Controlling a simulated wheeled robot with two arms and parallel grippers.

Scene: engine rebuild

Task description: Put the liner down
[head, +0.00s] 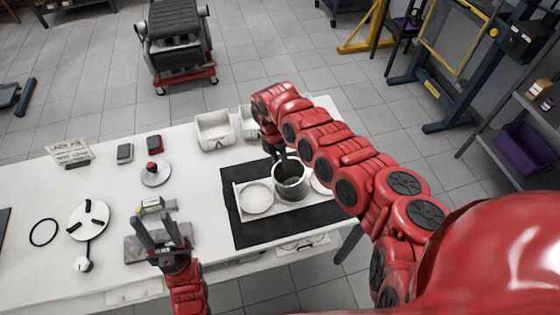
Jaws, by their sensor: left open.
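The liner (291,183), a grey metal cylinder with an open top, is upright at the middle of a white holder (273,208) on a black mat (240,236). I cannot tell whether its bottom touches the holder. My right gripper (283,160) comes down at the liner's far rim, with its dark fingers at the wall. The fingers are too small and partly hidden to show whether they grip it. My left gripper (160,238) is open and empty at the front of the white table (205,200), over a grey block (140,248).
The holder has a round place (256,197) left of the liner and another (320,184) on the right, partly behind my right arm. White bins (214,131) stand behind the mat. A disc tool (88,220) and a black ring (43,232) lie at the left.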

